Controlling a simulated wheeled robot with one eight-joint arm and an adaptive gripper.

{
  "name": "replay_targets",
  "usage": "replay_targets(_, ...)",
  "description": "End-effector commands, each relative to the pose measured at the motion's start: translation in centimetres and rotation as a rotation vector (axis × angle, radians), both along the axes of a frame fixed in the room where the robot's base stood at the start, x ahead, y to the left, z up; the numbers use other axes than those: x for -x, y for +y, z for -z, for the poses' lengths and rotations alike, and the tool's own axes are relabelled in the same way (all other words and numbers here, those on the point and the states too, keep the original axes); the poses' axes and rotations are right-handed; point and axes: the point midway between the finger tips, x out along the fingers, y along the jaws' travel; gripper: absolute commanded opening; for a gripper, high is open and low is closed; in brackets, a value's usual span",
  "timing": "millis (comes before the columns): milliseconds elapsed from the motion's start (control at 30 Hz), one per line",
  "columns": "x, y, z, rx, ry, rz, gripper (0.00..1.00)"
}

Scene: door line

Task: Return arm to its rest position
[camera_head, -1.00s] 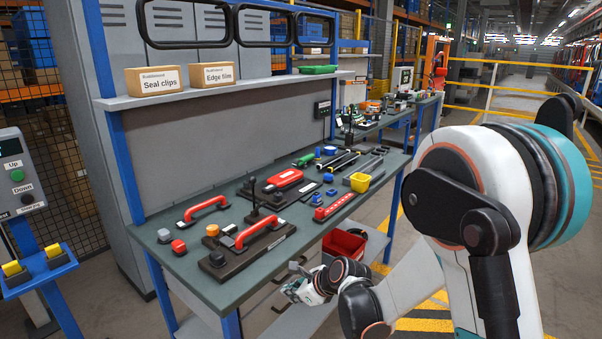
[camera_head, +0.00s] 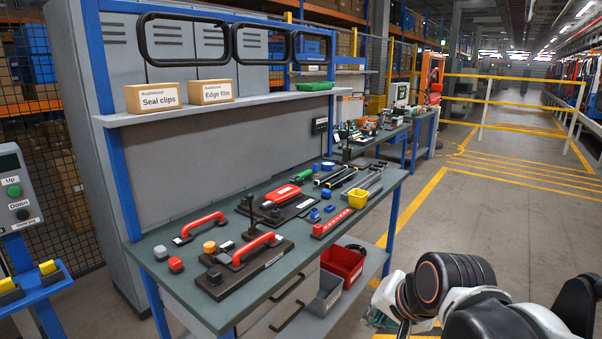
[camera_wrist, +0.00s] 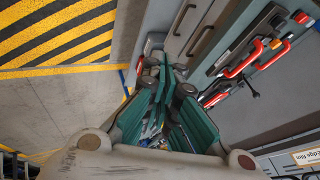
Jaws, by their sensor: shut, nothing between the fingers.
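My arm is folded low at the bottom right of the head view, beside the workbench (camera_head: 215,296). In the wrist view my gripper (camera_wrist: 160,72) shows its teal-and-grey fingers drawn together, with nothing between them. In the head view the gripper's tip is mostly hidden or cut off near the lower edge. The arm stands apart from the bench, over the floor to its right.
A red bin (camera_head: 343,262) sits on the lower shelf near my arm. Yellow-and-black floor marking (camera_wrist: 65,40) shows below. The aisle (camera_head: 500,200) at right is clear.

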Motion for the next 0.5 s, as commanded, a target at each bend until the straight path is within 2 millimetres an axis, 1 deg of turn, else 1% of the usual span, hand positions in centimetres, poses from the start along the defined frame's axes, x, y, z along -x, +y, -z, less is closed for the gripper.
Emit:
replay_targets(33,1.5,-0.8,-0.2,0.057,-0.012,-0.045,0.0)
replay_targets(100,3.2,-1.8,-0.5,0.141,-0.028,-0.117,0.0)
replay_targets(300,7.7,-4.3,-0.5,0.36,-0.055,-0.307,0.0)
replay_targets(400,9.2,-5.1,-0.4,0.438,-0.06,-0.376,0.0)
replay_targets(500,10.0,-5.6,-0.3,0.488,-0.062,-0.42,0.0)
